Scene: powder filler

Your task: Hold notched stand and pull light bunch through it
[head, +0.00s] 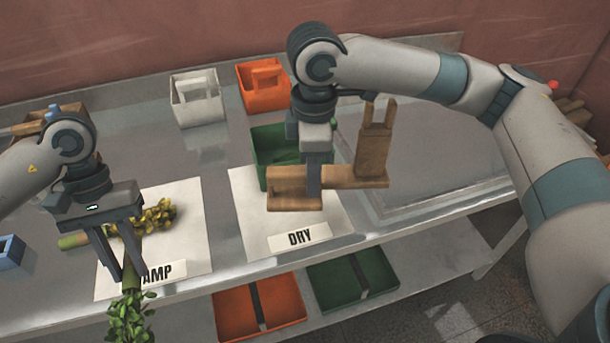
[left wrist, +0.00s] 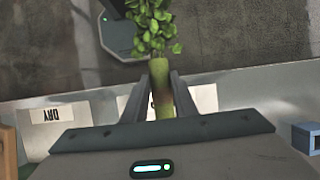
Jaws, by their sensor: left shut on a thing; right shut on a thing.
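The wooden notched stand (head: 372,155) has a long base and a forked upright at its right end. My right gripper (head: 314,190) is shut on its base, above the front part of the table. My left gripper (head: 131,272) is shut on the stalk of a green leafy bunch (head: 130,318), past the table's front edge. In the left wrist view the bunch's thick pale green stalk (left wrist: 161,88) lies between the fingers, leaves pointing away. Another bunch, with yellow leaves (head: 158,216), lies on the DAMP sheet (head: 190,245), partly behind my left gripper. The bunch and stand are well apart.
The DRY sheet (head: 250,225) lies under the stand. White (head: 198,98), orange (head: 263,84) and green (head: 268,148) containers stand behind. A blue box (head: 11,253) sits at left. Orange (head: 250,320) and green (head: 368,295) trays are on the lower shelf.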

